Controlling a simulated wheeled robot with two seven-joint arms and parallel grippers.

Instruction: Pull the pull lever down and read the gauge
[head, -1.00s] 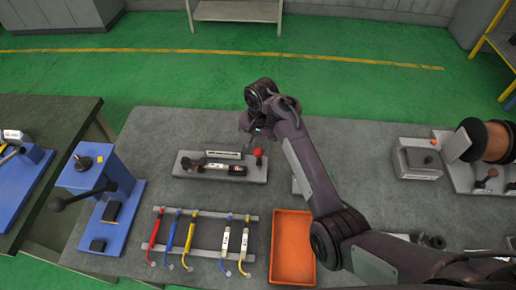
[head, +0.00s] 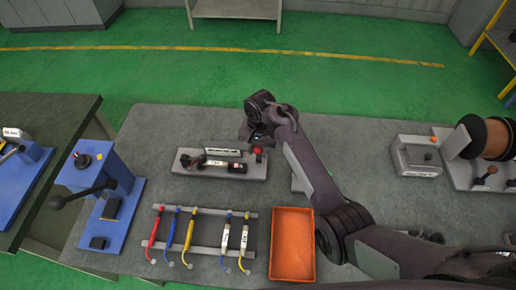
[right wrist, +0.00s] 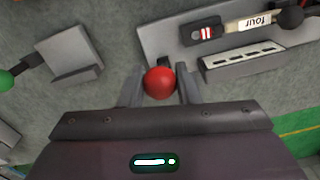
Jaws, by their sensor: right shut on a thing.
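A grey fixture (head: 190,169) lies on the table and carries a dark device with a white label and a small upright plate. A red ball knob (head: 258,150) stands at its right end; it also shows in the right wrist view (right wrist: 159,82). My right gripper (head: 257,143) is at this knob. In the right wrist view its two fingers (right wrist: 159,90) are on either side of the red ball, shut on it. The knob's stem is mostly hidden. In the right wrist view the device's label reads "four" (right wrist: 254,23). My left gripper is not in view.
A blue press (head: 122,200) with a black lever stands at the left. A rack (head: 198,245) of coloured leads and an orange tray (head: 292,232) are in front. A grey box (head: 417,160) and a copper-coloured spool (head: 490,138) are at the right. The back of the table is clear.

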